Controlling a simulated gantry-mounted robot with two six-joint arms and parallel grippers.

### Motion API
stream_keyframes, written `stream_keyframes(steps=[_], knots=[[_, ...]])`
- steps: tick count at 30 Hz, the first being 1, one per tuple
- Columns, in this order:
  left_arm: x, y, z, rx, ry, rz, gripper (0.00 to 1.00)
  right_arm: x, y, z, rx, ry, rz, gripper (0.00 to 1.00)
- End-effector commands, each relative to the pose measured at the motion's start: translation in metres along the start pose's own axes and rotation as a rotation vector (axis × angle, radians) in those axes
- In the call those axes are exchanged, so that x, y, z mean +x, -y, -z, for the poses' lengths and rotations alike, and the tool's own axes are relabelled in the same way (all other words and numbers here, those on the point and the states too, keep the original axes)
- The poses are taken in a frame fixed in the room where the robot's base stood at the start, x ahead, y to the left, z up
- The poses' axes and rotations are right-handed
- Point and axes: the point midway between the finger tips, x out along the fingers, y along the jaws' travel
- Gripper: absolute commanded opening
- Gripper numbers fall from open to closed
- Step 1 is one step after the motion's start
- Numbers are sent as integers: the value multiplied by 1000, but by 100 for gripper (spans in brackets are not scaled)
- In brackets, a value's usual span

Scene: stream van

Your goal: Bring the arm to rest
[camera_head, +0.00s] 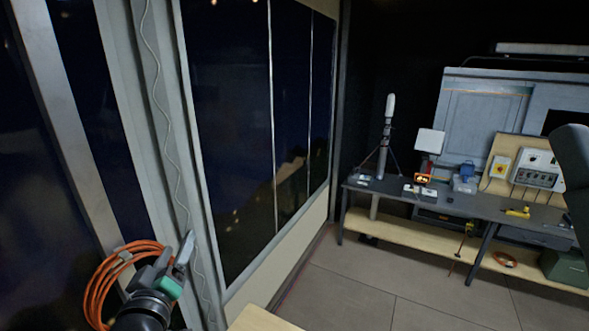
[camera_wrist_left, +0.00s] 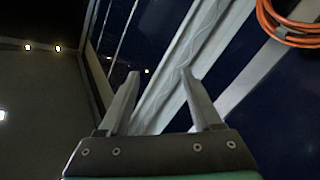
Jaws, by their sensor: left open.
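My left gripper (camera_head: 182,252) is at the lower left of the head view, in front of the pale wall post and next to a coil of orange cable. In the left wrist view its two fingers (camera_wrist_left: 158,88) stand apart with nothing between them. My left arm's wrist shows at the bottom of the head view. A dark rounded shape at the right edge of the head view may be part of my right arm; no right gripper shows.
The orange cable coil (camera_head: 103,283) hangs close to my left gripper; it also shows in the left wrist view (camera_wrist_left: 285,28). A dark workbench (camera_head: 455,198) with equipment stands at the right. The tiled floor (camera_head: 345,275) between is clear. A wooden surface (camera_head: 262,319) edges in below.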

Motion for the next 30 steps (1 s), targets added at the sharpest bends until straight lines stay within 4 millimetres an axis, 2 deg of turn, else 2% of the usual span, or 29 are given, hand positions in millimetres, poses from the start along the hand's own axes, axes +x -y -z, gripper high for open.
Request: stream_keyframes(steps=[1,3,5,6,8,9,13,15,18,23,26,30], knots=[[-16,-33,31,15,-70,-79,66,0,0,0,0,0,0,50],[-44,-73,70,44,-169,-182,66,0,0,0,0,0,0,50],[-74,-102,104,74,-263,-264,66,0,0,0,0,0,0,50],[-96,-120,125,98,-328,-316,66,0,0,0,0,0,0,50],[-133,-142,154,137,-430,-386,66,0,0,0,0,0,0,50],[-158,-151,170,166,-498,-422,66,0,0,0,0,0,0,50],[-227,-167,205,282,-693,-491,66,0,0,0,0,0,0,50],[-245,-171,210,368,-757,-489,66,0,0,0,0,0,0,50],[-242,-171,209,444,-772,-460,66,0,0,0,0,0,0,50],[-241,-168,204,457,-774,-453,66,-4,0,-4,0,0,0,50],[-240,-156,186,456,-773,-453,66,-20,0,-18,0,0,0,50],[-238,-126,139,455,-772,-453,66,-61,0,-56,0,0,0,50]])
